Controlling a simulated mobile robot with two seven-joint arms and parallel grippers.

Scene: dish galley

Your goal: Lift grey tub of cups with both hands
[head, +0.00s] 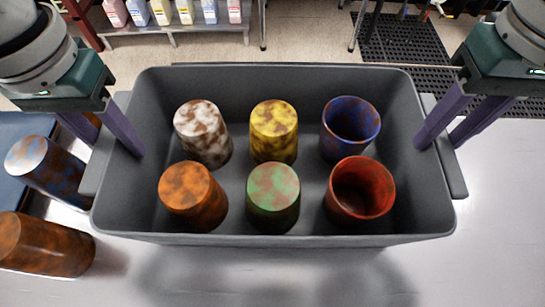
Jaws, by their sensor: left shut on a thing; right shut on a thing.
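The grey tub (270,240) fills the middle of the head view. It holds several cups in two rows: a white-brown cup (203,133), a yellow cup (274,131) and a blue cup (350,128) at the back, with an orange cup (192,196), a green cup (273,196) and a red cup (360,188) in front. The blue and red cups show their open mouths. My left gripper (115,140) is shut on the tub's left side wall. My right gripper (440,138) is shut on its right side wall. The outer fingertips are partly hidden.
A blue-brown cup (45,168) and an orange-brown cup (45,245) lie left of the tub, near a blue surface (20,125). Bottles stand on a low shelf (175,27) behind. Black mats (405,40) lie on the floor. The pale worktop (490,240) is clear at right.

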